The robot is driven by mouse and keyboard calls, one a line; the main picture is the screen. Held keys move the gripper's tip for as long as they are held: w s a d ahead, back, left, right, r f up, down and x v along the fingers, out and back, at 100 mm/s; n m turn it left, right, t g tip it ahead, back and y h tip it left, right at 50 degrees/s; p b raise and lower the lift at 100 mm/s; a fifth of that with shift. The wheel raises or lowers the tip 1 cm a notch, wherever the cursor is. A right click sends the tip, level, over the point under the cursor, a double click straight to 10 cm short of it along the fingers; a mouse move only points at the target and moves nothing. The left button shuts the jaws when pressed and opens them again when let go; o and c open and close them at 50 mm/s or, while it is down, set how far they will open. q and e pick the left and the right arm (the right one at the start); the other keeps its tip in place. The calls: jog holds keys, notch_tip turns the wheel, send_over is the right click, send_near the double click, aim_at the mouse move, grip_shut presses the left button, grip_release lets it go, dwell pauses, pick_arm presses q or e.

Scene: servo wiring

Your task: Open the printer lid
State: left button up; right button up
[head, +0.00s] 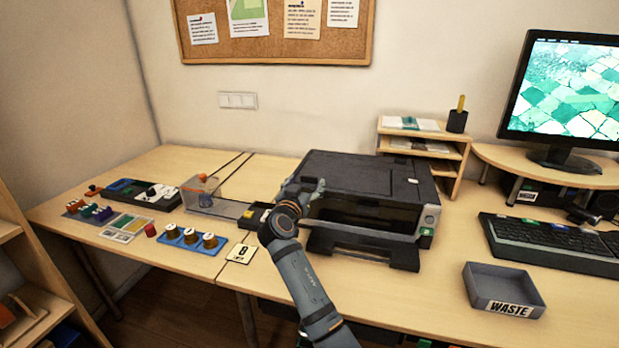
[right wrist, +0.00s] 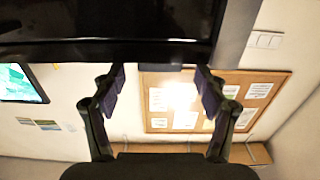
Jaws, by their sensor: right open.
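The black printer (head: 385,212) stands on the desk in the middle of the head view. Its flat top lid (head: 350,172) lies shut. My right gripper (head: 302,188) is at the printer's front left upper edge, and its arm hides part of that corner. In the right wrist view my right gripper (right wrist: 160,78) is open, its two fingers apart. The printer's dark front edge (right wrist: 110,50) crosses the top of that view, with a small dark tab (right wrist: 174,67) between the fingertips; I cannot tell if they touch. My left gripper is not in view.
A wooden shelf unit (head: 447,150) stands behind the printer on the right. A grey waste tray (head: 500,272), a keyboard (head: 555,240) and a monitor (head: 570,90) are to the right. Blue holder with spools (head: 190,240) and small bins are on the left. A corkboard (right wrist: 250,110) hangs on the wall.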

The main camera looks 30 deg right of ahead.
aim_at(309, 178)
jog(key=shift+x, duration=1.9)
jog(key=shift+c, duration=0.4)
grip_shut()
